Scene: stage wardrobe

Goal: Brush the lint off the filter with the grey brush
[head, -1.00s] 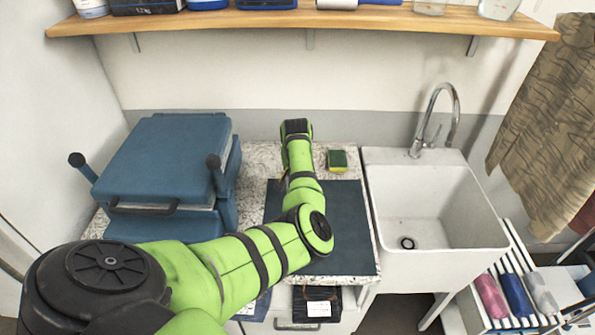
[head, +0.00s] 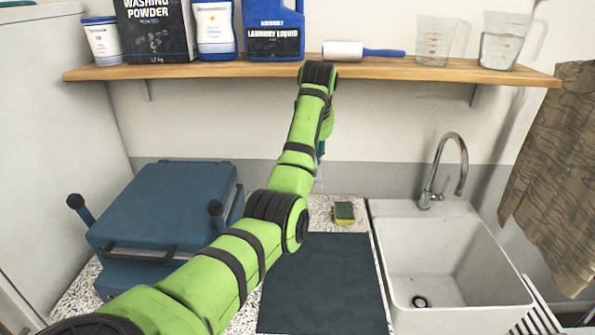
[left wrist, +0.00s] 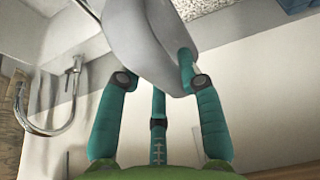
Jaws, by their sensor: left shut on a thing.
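My left gripper (left wrist: 156,68) has teal fingers shut on a smooth, light grey, rounded thing (left wrist: 145,28), which looks like the grey brush. Its upper part runs out of the left wrist view, and I cannot make out bristles. In the head view my left arm reaches up in front of the back wall to the shelf's height. Only a bit of teal gripper (head: 320,149) shows beside the forearm there; the held thing is hidden. I cannot make out the filter or any lint in either view. My right gripper is not in view.
A bare dark mat (head: 325,285) lies on the speckled counter, with a sponge (head: 344,212) behind it. A blue case (head: 165,205) stands left, a sink (head: 445,270) and tap (head: 450,165) right. Bottles and a lint roller (head: 343,51) sit on the wooden shelf (head: 240,68).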

